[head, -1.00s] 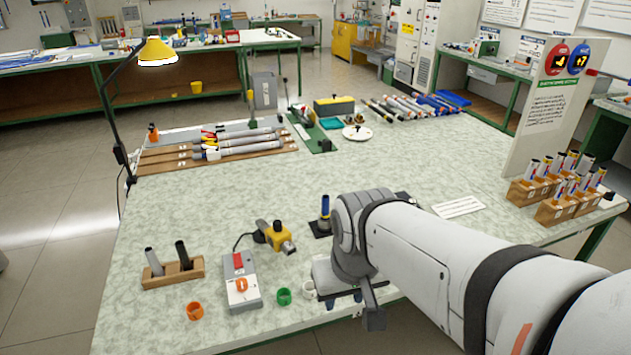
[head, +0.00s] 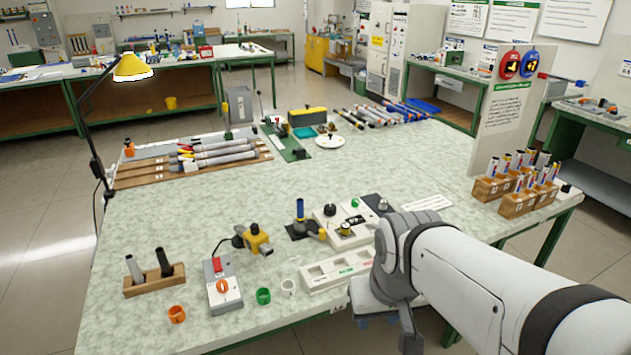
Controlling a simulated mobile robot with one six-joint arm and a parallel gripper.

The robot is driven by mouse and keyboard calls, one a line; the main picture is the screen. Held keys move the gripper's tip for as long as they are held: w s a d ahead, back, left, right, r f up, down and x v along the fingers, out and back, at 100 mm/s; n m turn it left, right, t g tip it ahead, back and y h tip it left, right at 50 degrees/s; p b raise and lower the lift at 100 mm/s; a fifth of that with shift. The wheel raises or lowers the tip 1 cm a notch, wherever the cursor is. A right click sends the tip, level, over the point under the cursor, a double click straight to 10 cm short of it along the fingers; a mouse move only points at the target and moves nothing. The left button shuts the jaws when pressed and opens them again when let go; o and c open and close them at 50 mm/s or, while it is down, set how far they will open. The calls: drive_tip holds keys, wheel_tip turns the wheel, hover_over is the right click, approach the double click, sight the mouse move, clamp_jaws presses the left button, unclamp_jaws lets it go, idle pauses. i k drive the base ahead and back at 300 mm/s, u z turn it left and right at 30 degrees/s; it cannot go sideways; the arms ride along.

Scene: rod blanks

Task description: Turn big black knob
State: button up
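A black round knob (head: 330,210) stands on a white panel (head: 322,221) on the near part of the workbench. A green button (head: 354,203) and a small yellow and black part (head: 345,230) are on the same panel. My gripper (head: 378,321) is low at the bench's front edge, to the right of and nearer than the panel, apart from the knob.
A white tray with compartments (head: 310,284) lies between the panel and the front edge. A grey box with an orange knob (head: 222,287), a yellow tool (head: 257,240) and a blue-topped post (head: 300,209) stand left.

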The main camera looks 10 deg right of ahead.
sight(330, 209)
drive_tip(key=i, duration=1)
drive_tip(key=z, duration=0.05)
